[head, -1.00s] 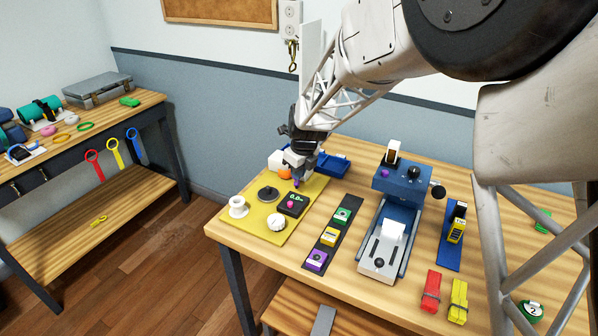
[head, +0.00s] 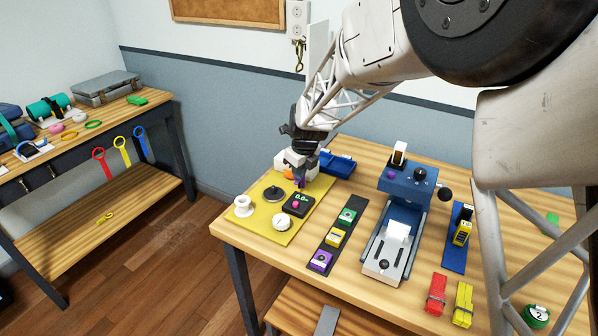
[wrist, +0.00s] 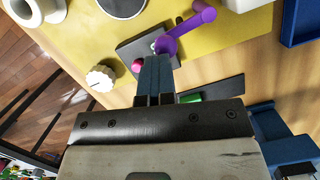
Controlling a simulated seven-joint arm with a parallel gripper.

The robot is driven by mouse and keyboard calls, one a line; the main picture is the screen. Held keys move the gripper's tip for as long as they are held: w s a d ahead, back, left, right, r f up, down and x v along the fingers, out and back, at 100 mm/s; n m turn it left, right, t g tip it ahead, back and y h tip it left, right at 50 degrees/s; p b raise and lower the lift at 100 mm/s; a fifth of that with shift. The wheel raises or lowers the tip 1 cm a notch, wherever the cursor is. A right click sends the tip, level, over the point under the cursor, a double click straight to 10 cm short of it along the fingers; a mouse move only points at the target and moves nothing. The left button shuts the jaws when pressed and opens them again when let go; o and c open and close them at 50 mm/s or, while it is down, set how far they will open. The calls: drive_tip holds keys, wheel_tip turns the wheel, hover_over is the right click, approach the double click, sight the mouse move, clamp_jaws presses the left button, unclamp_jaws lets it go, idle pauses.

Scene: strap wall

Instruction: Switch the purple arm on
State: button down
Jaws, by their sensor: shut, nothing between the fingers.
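The purple arm (wrist: 185,29) is a short rod with a round knob at its far end. In the wrist view its lower end is at a black box (wrist: 135,58) with a pink knob (wrist: 137,65); it leans toward the upper right. In the head view the purple arm (head: 302,182) is mostly hidden by my gripper, behind the black box (head: 298,206) with its small green-lit display. My gripper (wrist: 156,58) is shut and empty. Its fingertips overlap the box beside the arm's lower end; I cannot tell whether they touch.
The box stands on a yellow mat (head: 268,231) with a white cup (head: 243,206), a dark disc (head: 273,194) and a white knob (head: 281,222). A dark strip (head: 325,262) with coloured blocks and a blue press (head: 405,185) stand to the right. A blue tray (head: 340,164) is behind.

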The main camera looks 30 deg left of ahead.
drive_tip(key=shift+w+a+f, duration=0.1)
drive_tip(key=shift+w+f, duration=0.05)
drive_tip(key=shift+w, duration=0.5)
drive_tip(key=s+d+v, duration=0.1)
drive_tip(key=s+v, duration=0.1)
drive_tip(key=v, duration=1.1)
drive_tip(key=shift+d, duration=0.3)
drive_tip(key=shift+s+d+f, duration=0.1)
idle(0.5)
